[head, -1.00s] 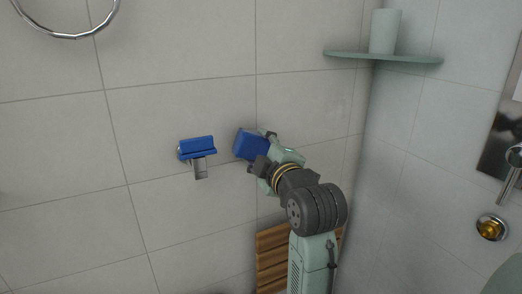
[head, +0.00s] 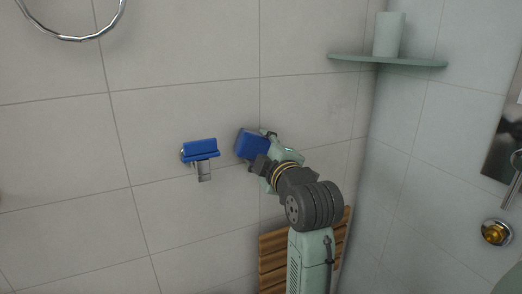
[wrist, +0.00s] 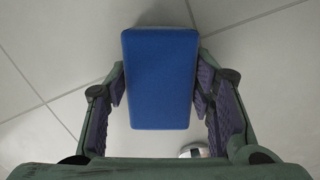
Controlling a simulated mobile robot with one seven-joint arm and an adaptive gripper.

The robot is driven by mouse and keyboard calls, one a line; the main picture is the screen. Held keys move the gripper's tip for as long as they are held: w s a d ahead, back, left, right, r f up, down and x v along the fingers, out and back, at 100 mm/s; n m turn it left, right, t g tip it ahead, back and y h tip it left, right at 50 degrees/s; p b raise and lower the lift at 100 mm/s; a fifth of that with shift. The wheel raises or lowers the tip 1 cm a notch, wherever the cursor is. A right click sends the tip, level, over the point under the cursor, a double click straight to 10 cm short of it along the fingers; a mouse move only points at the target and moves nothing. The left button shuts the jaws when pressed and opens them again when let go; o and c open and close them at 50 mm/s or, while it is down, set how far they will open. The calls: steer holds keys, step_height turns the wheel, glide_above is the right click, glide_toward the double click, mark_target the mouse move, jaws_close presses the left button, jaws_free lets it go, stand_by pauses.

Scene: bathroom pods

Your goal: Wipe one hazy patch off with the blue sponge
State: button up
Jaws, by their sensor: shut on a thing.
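The blue sponge (head: 250,143) is a blue block held in front of the tiled wall, near a vertical tile joint. In the wrist view the sponge (wrist: 160,80) sits lengthwise between the two finger pads. My gripper (wrist: 159,88) is shut on it from both sides. In the head view my gripper (head: 268,152) is partly hidden behind the sponge and wrist. Whether the sponge touches the wall cannot be told. I cannot clearly make out a hazy patch on the tiles.
A blue-topped wall fitting (head: 201,149) with a metal stem is left of the sponge. A corner shelf (head: 390,61) with a pale cup (head: 389,34) is upper right. A slatted wooden piece (head: 273,262) is below my arm. A metal ring (head: 75,38) hangs upper left.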

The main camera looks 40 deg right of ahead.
mark_target(282, 139)
steer(key=shift+s+d, duration=0.25)
steer(key=shift+d, duration=0.65)
steer(key=shift+s+d, duration=0.25)
steer(key=shift+d, duration=0.65)
steer(key=shift+s+d+b, duration=0.15)
steer(key=shift+s+d, duration=0.05)
steer(key=shift+d, duration=0.7)
steer(key=shift+s+d+b, duration=0.15)
steer(key=shift+d, duration=0.75)
steer(key=shift+a, duration=0.1)
steer(key=shift+w+a+b, duration=0.2)
steer(key=shift+w+a, duration=0.1)
steer(key=shift+a, duration=0.9)
steer(key=shift+w+a+b, duration=0.25)
steer(key=shift+w+a, duration=0.1)
steer(key=shift+a, duration=0.9)
steer(key=shift+w+a+b, duration=0.2)
steer(key=shift+w+a, duration=0.1)
steer(key=shift+a, duration=0.9)
steer(key=shift+d+v, duration=0.2)
steer(key=shift+v, duration=1.3)
steer(key=shift+d+v, duration=0.2)
steer(key=shift+v, duration=1.35)
steer(key=shift+s+f, duration=0.15)
steer(key=shift+s, duration=0.15)
